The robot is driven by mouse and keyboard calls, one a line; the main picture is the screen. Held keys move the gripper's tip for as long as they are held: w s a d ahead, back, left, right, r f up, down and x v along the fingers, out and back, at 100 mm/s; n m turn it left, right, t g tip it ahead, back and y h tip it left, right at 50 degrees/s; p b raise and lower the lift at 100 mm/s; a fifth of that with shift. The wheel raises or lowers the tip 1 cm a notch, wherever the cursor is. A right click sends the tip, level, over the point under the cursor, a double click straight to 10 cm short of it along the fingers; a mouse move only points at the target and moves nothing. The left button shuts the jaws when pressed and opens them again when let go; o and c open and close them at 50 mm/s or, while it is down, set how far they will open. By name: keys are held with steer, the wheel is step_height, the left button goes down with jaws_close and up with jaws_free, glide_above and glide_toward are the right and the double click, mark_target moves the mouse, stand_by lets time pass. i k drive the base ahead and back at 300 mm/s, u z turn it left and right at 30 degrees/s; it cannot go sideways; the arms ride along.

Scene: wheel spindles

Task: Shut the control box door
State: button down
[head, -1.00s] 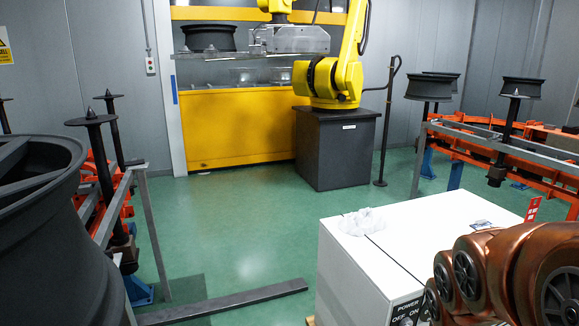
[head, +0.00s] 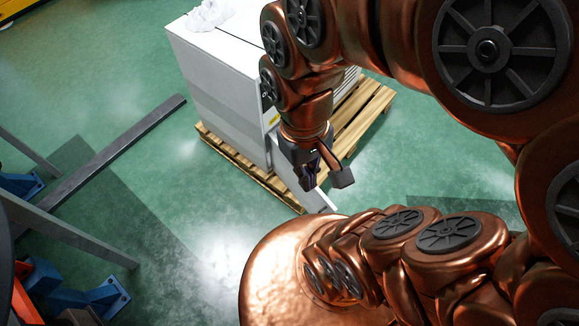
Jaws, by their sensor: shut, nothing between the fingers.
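The white control box (head: 228,88) stands on a wooden pallet at the top middle. A pale panel (head: 300,186), which looks like its door standing open, sticks out from the box's lower near corner towards me. My gripper (head: 325,180) points down right beside this panel and overlaps it in the picture. It is shut and holds nothing. I cannot tell whether it touches the panel. My copper-coloured arm hides most of the box's front and part of the door.
The wooden pallet (head: 245,164) juts out around the box's base. A long grey bar (head: 115,150) lies on the green floor at left. A metal frame with blue feet (head: 95,296) is at the lower left. The floor between is clear.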

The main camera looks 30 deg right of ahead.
mark_target(315, 201)
steer(key=u, duration=0.55)
steer(key=k, duration=1.3)
steer(key=u, duration=0.65)
steer(key=i, duration=0.9)
steer(key=z, duration=0.35)
steer(key=i, duration=0.7)
steer(key=z, duration=0.4)
